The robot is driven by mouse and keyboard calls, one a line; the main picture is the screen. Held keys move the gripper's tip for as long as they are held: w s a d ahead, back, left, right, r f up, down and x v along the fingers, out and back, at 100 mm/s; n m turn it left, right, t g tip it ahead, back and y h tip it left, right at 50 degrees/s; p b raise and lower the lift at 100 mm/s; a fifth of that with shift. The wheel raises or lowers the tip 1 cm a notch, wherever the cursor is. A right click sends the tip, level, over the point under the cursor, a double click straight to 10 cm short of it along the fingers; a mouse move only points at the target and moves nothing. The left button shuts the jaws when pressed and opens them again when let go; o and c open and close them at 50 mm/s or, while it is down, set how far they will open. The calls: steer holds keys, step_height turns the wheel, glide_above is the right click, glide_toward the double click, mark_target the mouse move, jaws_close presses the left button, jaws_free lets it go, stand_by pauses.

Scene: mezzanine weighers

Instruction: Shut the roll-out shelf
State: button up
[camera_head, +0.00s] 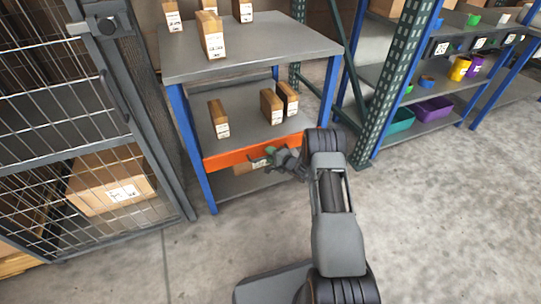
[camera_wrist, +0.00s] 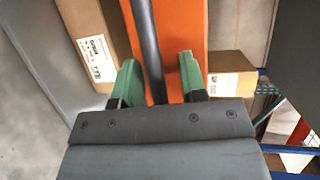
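The roll-out shelf has an orange front (camera_head: 233,155) and a grey deck (camera_head: 243,125) carrying several brown boxes. It sits below the grey top of a blue-legged workbench; I cannot tell exactly how far out it stands. My gripper (camera_head: 269,156) is at the orange front, right of its middle. In the wrist view the orange front (camera_wrist: 182,35) fills the centre, with a dark bar handle (camera_wrist: 146,42) running along it. My gripper's green fingertips (camera_wrist: 161,80) are apart, one on each side of the bar, with a gap visible at least on the right side.
The workbench top (camera_head: 260,50) holds several boxes. A wire cage door (camera_head: 90,130) stands close on the left. A green upright (camera_head: 395,85) and a rack with bins (camera_head: 433,108) stand on the right. The concrete floor (camera_head: 440,220) at front right is clear.

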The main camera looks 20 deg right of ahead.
steer(key=p+v, duration=0.4)
steer(key=v, duration=1)
steer(key=shift+p, duration=0.4)
steer(key=shift+d, duration=0.1)
step_height(320, 180, up, 33)
steer(key=w+n+g+h+p, duration=0.25)
steer(key=n+h+p, duration=0.45)
steer(key=p, duration=0.9)
steer(key=s+a+r+n+g+h+p, duration=0.1)
steer(key=s+a+r+g+p, duration=0.1)
steer(key=s+r+p, duration=0.45)
steer(key=s+a+r+g+h+p, duration=0.15)
steer(key=s+r, duration=0.25)
steer(key=r, duration=0.5)
steer(key=s+a+r+n+g+p, duration=0.1)
steer(key=s+a+r+p, duration=0.1)
steer(key=s, duration=0.3)
steer(key=s+a+r+n+g+y+p, duration=0.1)
steer(key=s+a+r+n+p, duration=0.1)
steer(key=s+r, duration=0.3)
steer(key=s+a+r+n+g+y+p, duration=0.1)
steer(key=s+a+r+n+g+p, duration=0.1)
steer(key=s, duration=0.4)
step_height(320, 180, up, 2)
steer(key=shift+a+r+p, duration=0.15)
steer(key=shift+a+p, duration=0.7)
